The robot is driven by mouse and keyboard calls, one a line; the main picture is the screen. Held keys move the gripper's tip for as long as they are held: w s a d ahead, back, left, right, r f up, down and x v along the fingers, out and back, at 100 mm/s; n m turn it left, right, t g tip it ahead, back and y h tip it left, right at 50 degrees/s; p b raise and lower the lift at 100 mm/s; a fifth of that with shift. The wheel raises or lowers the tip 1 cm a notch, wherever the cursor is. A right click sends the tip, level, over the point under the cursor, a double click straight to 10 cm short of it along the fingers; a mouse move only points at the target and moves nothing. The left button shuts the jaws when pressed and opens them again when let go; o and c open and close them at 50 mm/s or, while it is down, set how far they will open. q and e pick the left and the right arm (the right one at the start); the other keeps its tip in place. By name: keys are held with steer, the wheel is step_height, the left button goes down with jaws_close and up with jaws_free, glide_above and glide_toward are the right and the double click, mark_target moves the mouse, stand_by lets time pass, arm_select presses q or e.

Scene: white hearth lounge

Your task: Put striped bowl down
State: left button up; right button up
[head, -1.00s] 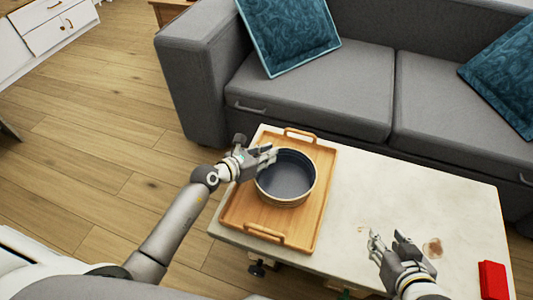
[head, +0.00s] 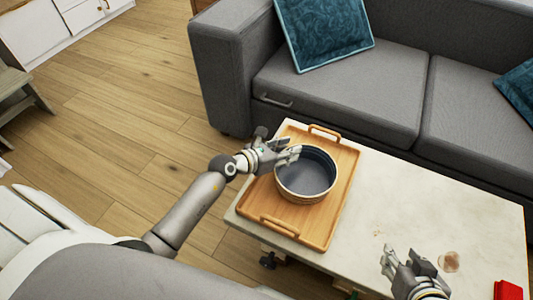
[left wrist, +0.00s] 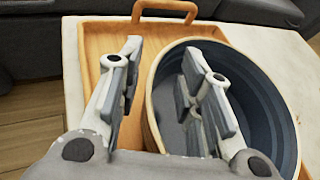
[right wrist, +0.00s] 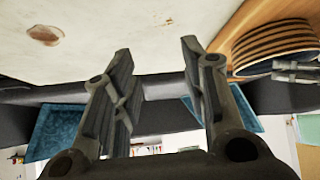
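The striped bowl (head: 306,184), dark blue inside with a pale rim, sits upright on a wooden tray (head: 262,208) on the table. Its banded outside shows in the right wrist view (right wrist: 268,45). My left gripper (head: 291,155) is at the bowl's left rim. In the left wrist view the gripper (left wrist: 163,58) is open, with one finger outside the bowl over the tray and the other inside it. A gap shows between the fingers and the bowl wall (left wrist: 152,100). My right gripper (head: 404,256) is open and empty above the table's near side.
The pale table (head: 440,205) has free room right of the tray, with a brown stain (head: 449,261) and a red object (head: 508,290) at the near right. A grey sofa (head: 335,95) with teal cushions stands behind the table. Wooden floor lies open at left.

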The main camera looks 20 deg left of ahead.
arm_select(q)
steer(key=p+v, duration=0.1)
steer(key=v, duration=0.5)
steer(key=shift+s+a+r+p, duration=0.1)
steer(key=shift+s+r+p, duration=0.15)
steer(key=shift+p, duration=0.15)
steer(key=s+a+r+n+t+y, duration=0.25)
steer(key=r+n+t, duration=0.35)
steer(key=r+n, duration=0.6)
steer(key=s+a+r+n+y, duration=0.2)
steer(key=a+n+y, duration=0.6)
steer(key=n, duration=0.4)
steer(key=s+f+n+g, duration=0.9)
steer(key=f+n, duration=0.1)
steer(key=n, duration=0.2)
steer(key=s+d+f+n+g+h, duration=0.2)
steer(key=s+d+f+g+h, duration=0.2)
steer(key=s+d, duration=0.6)
steer(key=shift+s+g+p, duration=0.4)
steer(key=shift+s+g, duration=0.1)
steer(key=shift+g, duration=0.1)
arm_select(e)
steer(key=s+d+f+g+h, duration=0.1)
steer(key=s+d+f+g, duration=0.1)
steer(key=s, duration=0.7)
steer(key=d+g, duration=0.1)
steer(key=g, duration=0.1)
steer(key=shift+g, duration=0.4)
